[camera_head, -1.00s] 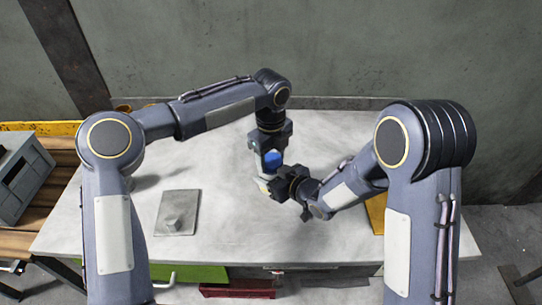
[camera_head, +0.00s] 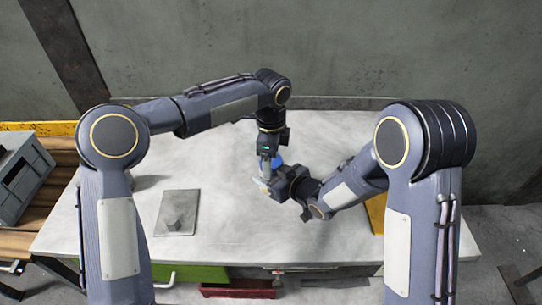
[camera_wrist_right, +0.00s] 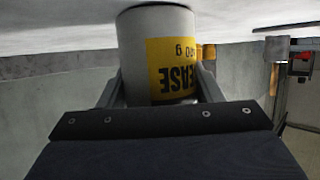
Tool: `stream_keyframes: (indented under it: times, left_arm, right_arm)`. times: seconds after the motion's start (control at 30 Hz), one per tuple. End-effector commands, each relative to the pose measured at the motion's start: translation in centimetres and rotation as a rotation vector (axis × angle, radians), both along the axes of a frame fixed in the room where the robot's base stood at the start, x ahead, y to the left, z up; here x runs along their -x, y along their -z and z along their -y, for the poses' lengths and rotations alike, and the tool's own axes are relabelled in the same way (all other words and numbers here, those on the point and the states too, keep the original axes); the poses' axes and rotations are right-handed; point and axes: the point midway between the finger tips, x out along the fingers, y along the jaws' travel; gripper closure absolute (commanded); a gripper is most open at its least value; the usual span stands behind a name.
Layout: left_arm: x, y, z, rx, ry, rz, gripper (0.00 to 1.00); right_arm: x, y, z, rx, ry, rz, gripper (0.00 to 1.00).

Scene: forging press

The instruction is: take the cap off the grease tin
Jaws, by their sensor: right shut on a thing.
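The grease tin (camera_wrist_right: 150,50) is a pale cylinder with a yellow label, upside down in the right wrist view. My right gripper (camera_wrist_right: 158,90) is shut on it, one finger on each side. In the head view the right gripper (camera_head: 272,184) covers most of the tin. The blue cap (camera_head: 277,160) shows above the right gripper, partly hidden. My left gripper (camera_head: 267,168) points straight down at the cap from above, with a finger in front of its left part. I cannot tell whether its fingers close on the cap. The cap is hidden in the wrist view.
A grey plate (camera_head: 177,218) with a small block lies on the pale table (camera_head: 225,235) at the left. A yellow item (camera_head: 375,212) is partly hidden at the right. A grey machine (camera_head: 22,178) stands at the far left. The table's front middle is clear.

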Motion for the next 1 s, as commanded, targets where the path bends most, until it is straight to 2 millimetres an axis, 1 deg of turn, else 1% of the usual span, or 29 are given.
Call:
stream_keyframes:
  times: [0.13, 0.23, 0.37, 0.5, 0.53, 0.6, 0.67, 0.77, 0.9, 1.0]
  left_arm:
    - [0.0, 0.0, 0.0, 0.0, 0.001, 0.0, 0.24]
    - [0.0, -0.4, 0.0, 0.0, 0.001, 0.0, 0.24]
    - [-0.1, -1.9, 0.0, 0.001, 0.001, 0.003, 0.24]
    - [0.0, -3.8, 0.0, 0.001, 0.0, 0.003, 0.24]
    - [0.0, -4.1, 0.0, 0.0, 0.001, 0.002, 0.24]
    - [0.0, -4.5, 0.0, 0.0, 0.005, 0.001, 0.28]
    - [0.0, -4.7, 0.0, 0.0, 0.028, -0.001, 0.28]
    - [0.0, -5.3, 0.1, 0.0, 0.145, -0.002, 0.28]
    - [0.1, -6.6, 0.2, 0.0, 0.378, -0.002, 0.28]
    - [0.0, -7.5, 0.1, 0.0, 0.506, 0.0, 0.28]
  right_arm:
    - [0.0, 0.0, 0.0, 0.001, 0.0, -0.001, 1.0]
    - [0.0, 0.0, 0.0, 0.001, 0.0, -0.001, 1.0]
    - [0.0, 0.0, 0.0, 0.001, 0.0, 0.0, 1.0]
    - [0.0, 0.0, 0.0, 0.001, 0.0, -0.001, 1.0]
    - [0.0, 0.0, 0.0, 0.001, 0.0, -0.001, 1.0]
    - [0.0, 0.0, 0.0, 0.001, 0.0, -0.001, 1.0]
    - [0.0, 0.0, 0.0, 0.001, 0.0, -0.001, 1.0]
    - [0.0, 0.0, 0.0, 0.001, 0.0, -0.001, 1.0]
    - [0.0, 0.0, 0.0, 0.001, 0.0, -0.001, 1.0]
    - [0.0, 0.0, 0.0, 0.001, 0.0, -0.001, 1.0]
